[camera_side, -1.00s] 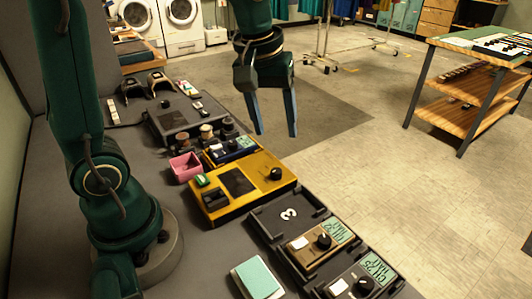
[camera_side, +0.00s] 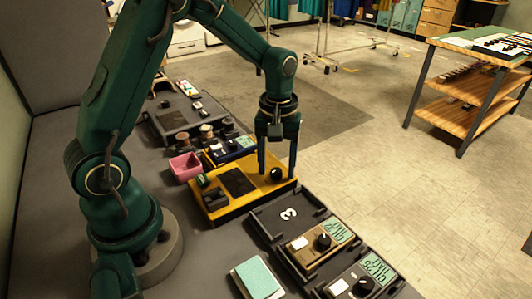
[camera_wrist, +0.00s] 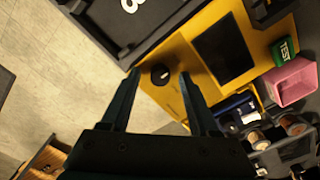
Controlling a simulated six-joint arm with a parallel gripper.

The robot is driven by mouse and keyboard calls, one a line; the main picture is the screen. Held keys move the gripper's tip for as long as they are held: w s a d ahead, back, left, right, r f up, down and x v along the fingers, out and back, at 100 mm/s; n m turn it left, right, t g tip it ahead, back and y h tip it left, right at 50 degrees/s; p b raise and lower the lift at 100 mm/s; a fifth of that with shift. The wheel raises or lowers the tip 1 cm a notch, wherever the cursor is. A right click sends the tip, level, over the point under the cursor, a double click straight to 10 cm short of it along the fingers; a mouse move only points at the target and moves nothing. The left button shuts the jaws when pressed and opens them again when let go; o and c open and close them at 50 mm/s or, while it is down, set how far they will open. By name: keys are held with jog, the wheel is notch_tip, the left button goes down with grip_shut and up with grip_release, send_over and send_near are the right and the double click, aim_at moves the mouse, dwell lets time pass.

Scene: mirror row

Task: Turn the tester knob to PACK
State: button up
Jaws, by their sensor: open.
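The yellow tester (camera_side: 222,207) lies on the grey bench and has a dark screen (camera_side: 238,182). Its black round knob (camera_side: 276,174) sits near its right end. My gripper (camera_side: 277,174) points down over that end with its fingers open, one on each side of the knob in the side view. In the wrist view the knob (camera_wrist: 160,75) shows just beyond and between the fingertips (camera_wrist: 160,76). The fingers look apart from it. A green TEST label (camera_wrist: 284,50) is on the tester. I cannot read a PACK mark or the knob's setting.
A blue unit (camera_side: 230,149) and a pink box (camera_side: 185,167) sit close behind. A teal-topped pad (camera_side: 257,277) lies at the front.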

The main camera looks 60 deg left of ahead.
grip_shut()
jog(key=shift+m, duration=0.3)
jog(key=m, duration=0.4)
jog(key=shift+m, duration=2)
grip_release()
